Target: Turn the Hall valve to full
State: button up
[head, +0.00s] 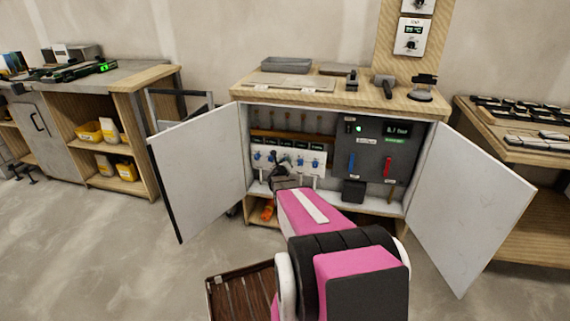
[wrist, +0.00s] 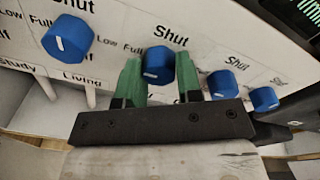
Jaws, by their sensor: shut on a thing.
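A white valve panel (head: 262,158) inside the open cabinet carries a row of blue knobs, with Shut, Low, Half and Full markings in the wrist view (wrist: 110,20). My gripper (wrist: 159,76) is shut on one blue valve knob (wrist: 158,62), its green fingers on either side. The knob's short white mark is at its lower left. The label below this knob is hidden by my gripper, so I cannot read whether it says Hall. The knob to its left (wrist: 68,38) is above the Living label (wrist: 80,84). In the head view my gripper (head: 281,170) reaches the panel.
The cabinet doors stand open at left (head: 200,165) and right (head: 465,200). A grey panel (head: 370,143) with a blue and a red lever and a display is right of the valves. Two more blue knobs (wrist: 222,84) sit close to the right finger.

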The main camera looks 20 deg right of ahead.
jog(key=o, duration=0.9)
jog(key=shift+o, duration=0.2)
jog(key=v, duration=1)
jog(key=shift+s+a, duration=0.2)
jog(key=shift+s, duration=0.15)
